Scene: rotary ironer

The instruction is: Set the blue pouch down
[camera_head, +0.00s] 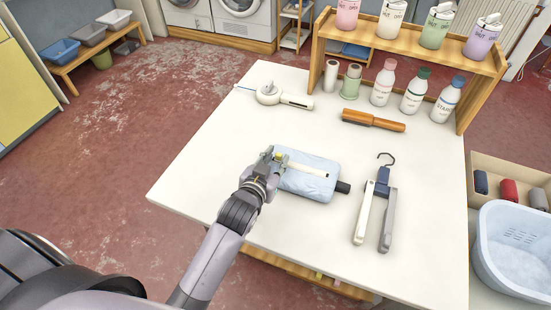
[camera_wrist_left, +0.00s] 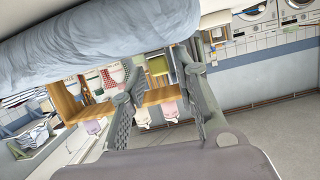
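The blue pouch (camera_head: 305,184) is pale blue with a white strip along its upper side. In the head view it appears to lie flat on the white table (camera_head: 215,160), near the middle. My left gripper (camera_head: 274,158) is at its left end. In the left wrist view, which looks upside down, the pouch (camera_wrist_left: 110,32) fills the upper left. There the two fingers of the left gripper (camera_wrist_left: 160,78) are spread apart, with a clear gap between them. The fingertips are close to the pouch's edge; I cannot tell if they touch it. My right gripper is not in view.
A black rounded end (camera_head: 343,187) sticks out at the pouch's right end. A folding hanger (camera_head: 376,205) lies to the right. A wooden brush (camera_head: 373,120) and a white tool (camera_head: 275,96) lie farther back. Bottles (camera_head: 382,83) stand by a wooden shelf (camera_head: 410,45). The table's left part is clear.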

